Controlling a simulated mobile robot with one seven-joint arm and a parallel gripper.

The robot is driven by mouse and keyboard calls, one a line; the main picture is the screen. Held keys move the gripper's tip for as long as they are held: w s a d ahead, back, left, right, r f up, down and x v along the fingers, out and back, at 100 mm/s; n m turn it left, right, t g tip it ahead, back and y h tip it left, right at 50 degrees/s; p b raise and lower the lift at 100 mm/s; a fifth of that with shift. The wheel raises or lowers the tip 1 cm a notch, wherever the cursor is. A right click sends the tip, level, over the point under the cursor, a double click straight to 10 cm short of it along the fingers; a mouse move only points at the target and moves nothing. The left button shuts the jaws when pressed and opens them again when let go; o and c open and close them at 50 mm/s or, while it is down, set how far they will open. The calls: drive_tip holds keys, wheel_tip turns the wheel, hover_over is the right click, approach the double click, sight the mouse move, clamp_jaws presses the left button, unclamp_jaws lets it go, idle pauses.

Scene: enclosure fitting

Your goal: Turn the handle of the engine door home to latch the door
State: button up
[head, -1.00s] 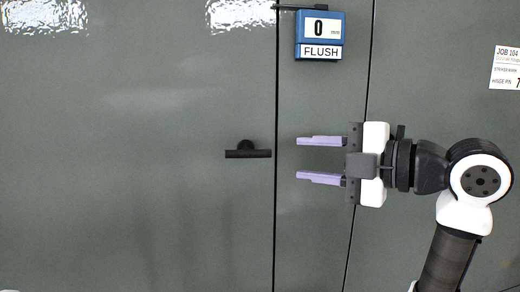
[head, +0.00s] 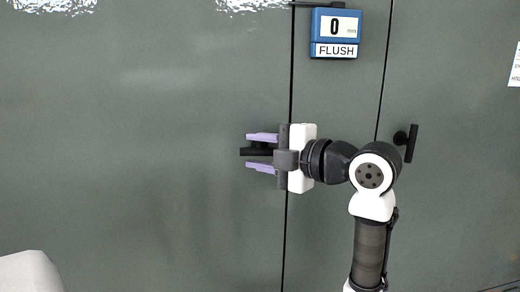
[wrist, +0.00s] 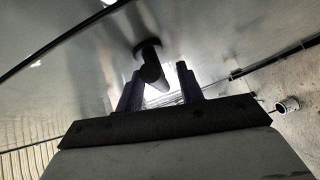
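The black bar handle (head: 256,152) lies level on the grey door panel (head: 150,180), just left of a vertical seam. My gripper (head: 262,153) reaches it from the right, with one lilac finger above the bar and one below. The fingers are apart, and part of the handle is hidden behind the gripper body. In the wrist view, the handle (wrist: 151,66) and its round post show between the two dark fingers, with a gap visible beside the right finger. The door panel looks level with its neighbour at the seam.
A second black handle (head: 412,143) stands upright on the panel to the right, close to my arm. A small grey cylinder (wrist: 288,104) is on the floor in the wrist view.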

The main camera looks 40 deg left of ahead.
clamp_jaws()
